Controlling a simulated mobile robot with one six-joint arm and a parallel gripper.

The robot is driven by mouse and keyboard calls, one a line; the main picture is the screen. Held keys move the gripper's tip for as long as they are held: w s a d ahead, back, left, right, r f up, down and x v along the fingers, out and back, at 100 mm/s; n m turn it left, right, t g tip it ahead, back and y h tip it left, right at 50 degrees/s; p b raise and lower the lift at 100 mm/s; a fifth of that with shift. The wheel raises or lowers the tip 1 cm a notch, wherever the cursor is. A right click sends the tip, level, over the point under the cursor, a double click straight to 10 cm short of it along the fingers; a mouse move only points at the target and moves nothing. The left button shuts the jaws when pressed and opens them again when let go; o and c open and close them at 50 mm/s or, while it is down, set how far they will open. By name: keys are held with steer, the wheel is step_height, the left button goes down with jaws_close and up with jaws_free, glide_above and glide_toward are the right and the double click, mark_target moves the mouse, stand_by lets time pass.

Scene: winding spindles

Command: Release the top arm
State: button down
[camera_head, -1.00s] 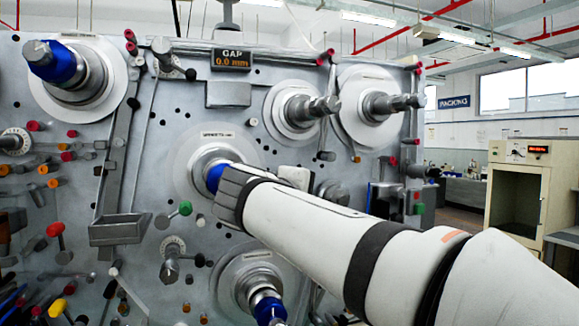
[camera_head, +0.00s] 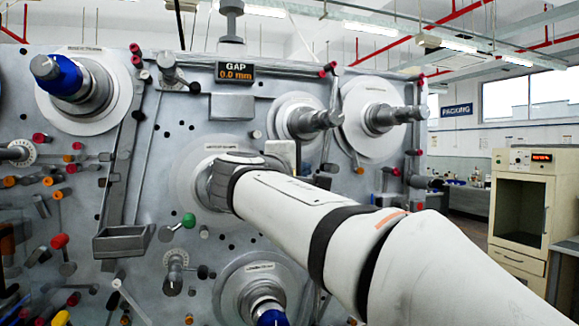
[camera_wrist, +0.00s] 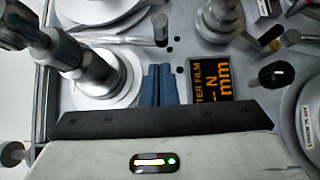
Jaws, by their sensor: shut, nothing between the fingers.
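My gripper (camera_wrist: 158,68) shows in the wrist view as two blue-grey fingers pressed together with nothing between them. Its tips are over the grey panel, left of a display with orange text (camera_wrist: 210,80). In the head view my wrist hides the fingers and the spindle at the middle of the panel. Nothing in view is labelled legibly as the top arm. A small lever (camera_head: 172,70) with a dark knob is near the panel's top edge. A long grey bar (camera_head: 122,150) runs down the panel left of my wrist. My gripper holds neither.
A blue-banded spindle (camera_head: 75,85) juts out at the upper left. Two grey spindles (camera_head: 305,122) (camera_head: 385,118) stand at the upper right, and another (camera_head: 262,295) is below my wrist. A grey tray (camera_head: 124,240) and several coloured knobs lie left. The gap display (camera_head: 235,72) reads 0.0 mm.

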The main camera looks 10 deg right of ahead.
mark_target(321, 168)
steer(key=p+x, duration=0.1)
steer(key=x, duration=0.5)
steer(key=shift+d+f, duration=0.2)
steer(key=w+d+n+t+h+b, duration=0.1)
steer(key=d+n+t+b, duration=0.1)
steer(key=d+b, duration=0.5)
steer(key=n+b, duration=0.1)
steer(key=b, duration=0.2)
steer(key=shift+w+f+t, duration=0.15)
steer(key=shift+f+t, duration=0.15)
steer(key=shift+t, duration=0.1)
